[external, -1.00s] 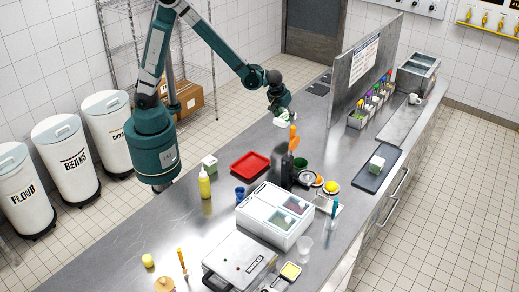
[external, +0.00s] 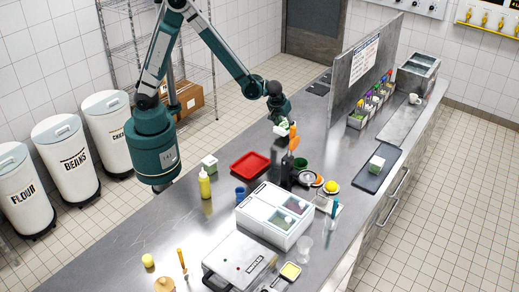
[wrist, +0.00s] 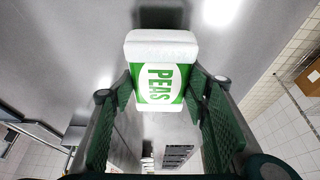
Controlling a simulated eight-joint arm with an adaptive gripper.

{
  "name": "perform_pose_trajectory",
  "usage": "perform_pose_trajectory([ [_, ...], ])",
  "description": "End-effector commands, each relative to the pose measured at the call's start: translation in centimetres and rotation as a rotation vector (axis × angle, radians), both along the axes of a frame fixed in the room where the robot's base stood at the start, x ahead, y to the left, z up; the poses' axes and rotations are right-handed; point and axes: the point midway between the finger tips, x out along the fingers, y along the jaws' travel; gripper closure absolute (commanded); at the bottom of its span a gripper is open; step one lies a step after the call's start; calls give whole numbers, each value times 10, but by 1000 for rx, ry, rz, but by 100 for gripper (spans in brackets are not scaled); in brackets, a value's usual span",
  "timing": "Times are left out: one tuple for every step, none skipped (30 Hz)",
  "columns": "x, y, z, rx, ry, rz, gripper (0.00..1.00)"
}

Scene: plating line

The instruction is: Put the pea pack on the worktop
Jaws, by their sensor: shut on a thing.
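The pea pack (wrist: 161,72), a white and green box with PEAS on its label, is between my fingers in the wrist view. My gripper (wrist: 165,90) is shut on it, one finger on each side. In the external view my gripper (external: 281,121) holds the pack (external: 281,129) over the steel worktop (external: 225,135), close behind the orange utensil. I cannot tell from the pictures whether the pack touches the worktop.
A grey partition (external: 347,85) rises to the right. Worktop left of the gripper is clear.

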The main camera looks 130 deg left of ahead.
Motion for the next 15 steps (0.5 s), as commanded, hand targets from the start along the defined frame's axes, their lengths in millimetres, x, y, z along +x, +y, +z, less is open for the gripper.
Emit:
perform_pose_trajectory([
  [0, 0, -6, 0, 0, 0, 72],
  [0, 0, -9, 0, 0, 0, 72],
  [0, 0, -13, 0, 0, 0, 72],
  [0, 0, -16, 0, 0, 0, 72],
  [0, 0, -19, 0, 0, 0, 72],
  [0, 0, -22, 0, 0, 0, 72],
  [0, 0, -25, 0, 0, 0, 72],
  [0, 0, -27, 0, 0, 0, 72],
  [0, 0, -29, 0, 0, 0, 72],
  [0, 0, -29, 0, 0, 0, 72],
  [0, 0, -30, 0, 0, 0, 72],
  [0, 0, -30, 0, 0, 0, 72],
  [0, 0, -31, 0, 0, 0, 72],
  [0, 0, -31, 0, 0, 0, 72],
  [0, 0, -30, 0, 0, 0, 72],
])
